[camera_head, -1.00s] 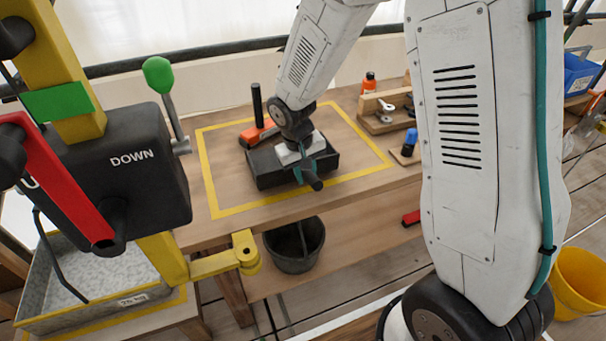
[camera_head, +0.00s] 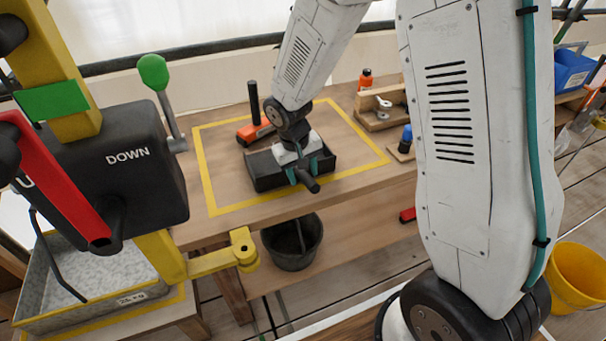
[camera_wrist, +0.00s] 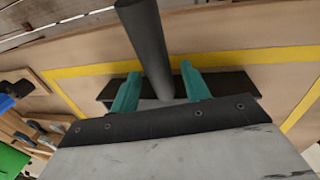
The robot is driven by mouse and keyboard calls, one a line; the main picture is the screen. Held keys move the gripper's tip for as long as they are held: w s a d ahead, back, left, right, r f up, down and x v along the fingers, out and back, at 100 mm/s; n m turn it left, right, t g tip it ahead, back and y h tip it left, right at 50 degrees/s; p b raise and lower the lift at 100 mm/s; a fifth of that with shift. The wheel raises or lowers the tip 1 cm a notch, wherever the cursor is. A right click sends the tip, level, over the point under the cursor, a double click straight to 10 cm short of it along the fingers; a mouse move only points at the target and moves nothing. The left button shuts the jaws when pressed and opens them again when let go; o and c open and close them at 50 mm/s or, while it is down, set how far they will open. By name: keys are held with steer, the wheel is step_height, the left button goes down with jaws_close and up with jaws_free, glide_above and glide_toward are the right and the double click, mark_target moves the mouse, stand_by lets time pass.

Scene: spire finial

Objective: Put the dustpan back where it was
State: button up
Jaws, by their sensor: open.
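The black dustpan (camera_head: 266,178) rests on the wooden table inside the yellow taped outline. Its round dark handle (camera_head: 311,184) sticks out toward the front edge. My gripper (camera_head: 303,174) is above the dustpan at the handle. In the wrist view, the teal fingers of my gripper (camera_wrist: 160,78) stand apart on either side of the handle (camera_wrist: 146,42). The dark pan (camera_wrist: 236,84) shows behind the fingers. My wrist hides part of the pan in the head view.
An orange tool with a black handle (camera_head: 254,110) stands just behind the dustpan. A wooden tool holder (camera_head: 380,118) and an orange bottle (camera_head: 365,79) are at the back right. A black bucket (camera_head: 291,246) sits below the table. The taped area's left side is clear.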

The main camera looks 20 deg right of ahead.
step_height(320, 180, up, 10)
steer(key=a, duration=0.2)
steer(key=s+d+r+y, duration=0.1)
steer(key=s+d+r, duration=0.1)
steer(key=s+r, duration=0.45)
steer(key=s+d+r, duration=0.3)
steer(key=s+r, duration=0.3)
steer(key=s, duration=0.2)
steer(key=s+r+t+y, duration=0.1)
steer(key=s, duration=1.1)
steer(key=shift+s+d+r+m, duration=0.25)
steer(key=shift+d+r+m, duration=0.05)
steer(key=shift+r, duration=0.1)
